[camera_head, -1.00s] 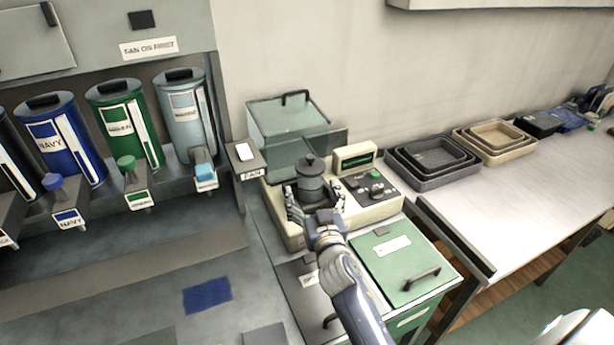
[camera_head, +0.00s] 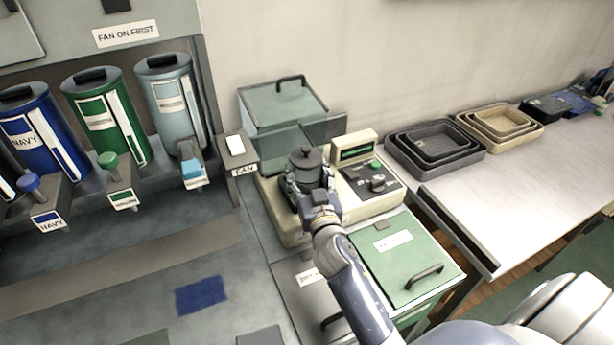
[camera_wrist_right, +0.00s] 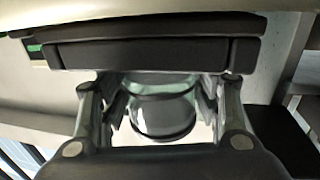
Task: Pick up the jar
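The jar (camera_head: 307,160) is dark grey with a knobbed lid. It stands upright on the cream scale (camera_head: 366,200), inside the raised glass shield. My right gripper (camera_head: 309,184) is at the jar from the front, with a finger on each side of its body. In the right wrist view the jar (camera_wrist_right: 162,108) shows between the two fingers of the right gripper (camera_wrist_right: 165,112). The fingers look open around it, with narrow gaps at the sides; contact is hard to make out. The jar's base is partly hidden by the gripper. My left gripper is not in view.
A glass shield (camera_head: 287,105) stands behind the jar. A scale display (camera_head: 354,147) and keypad are to its right. A green lidded bin (camera_head: 405,255) is in front. Large canisters (camera_head: 175,100) stand left, nested trays (camera_head: 432,146) right. The white counter (camera_head: 500,200) is mostly clear.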

